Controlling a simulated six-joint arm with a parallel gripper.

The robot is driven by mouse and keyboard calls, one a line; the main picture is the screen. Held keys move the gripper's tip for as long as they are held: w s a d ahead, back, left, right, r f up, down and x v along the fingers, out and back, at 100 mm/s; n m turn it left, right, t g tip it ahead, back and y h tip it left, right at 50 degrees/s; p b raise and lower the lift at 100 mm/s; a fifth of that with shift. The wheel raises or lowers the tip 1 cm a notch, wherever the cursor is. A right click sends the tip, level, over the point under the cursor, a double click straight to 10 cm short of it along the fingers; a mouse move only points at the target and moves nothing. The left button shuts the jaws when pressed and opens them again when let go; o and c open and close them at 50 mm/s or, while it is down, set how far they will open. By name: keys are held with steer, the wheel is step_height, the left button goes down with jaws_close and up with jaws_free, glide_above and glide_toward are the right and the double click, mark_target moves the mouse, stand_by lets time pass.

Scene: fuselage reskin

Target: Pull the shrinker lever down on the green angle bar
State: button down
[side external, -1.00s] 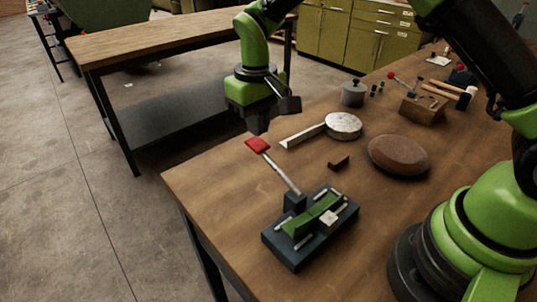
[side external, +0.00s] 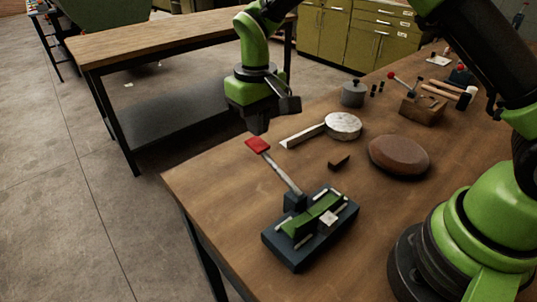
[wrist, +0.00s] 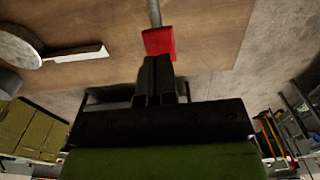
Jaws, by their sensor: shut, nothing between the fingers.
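The shrinker (side external: 338,232) is a dark blue block near the table's front left corner. The green angle bar (side external: 313,214) lies on top of it. Its lever (side external: 280,173) is tilted up and to the left, with a red grip (side external: 257,145) at the top. My gripper (side external: 259,129) is shut and empty, pointing down just above the red grip in the side view. In the wrist view the shut black fingers (wrist: 155,62) line up with the red grip (wrist: 159,42); I cannot tell whether they touch it.
A pale round disc (side external: 343,125) with a flat white-edged handle and a brown oval pad (side external: 398,156) lie behind the shrinker. A small dark angle piece (side external: 339,161) lies between. A wooden tool block (side external: 423,108) stands farther back. The table's left edge is near.

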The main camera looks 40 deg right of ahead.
mark_target(258, 143)
steer(key=shift+f, duration=0.1)
steer(key=shift+f, duration=3.65)
steer(key=shift+r, duration=5.6)
steer(key=shift+r, duration=0.1)
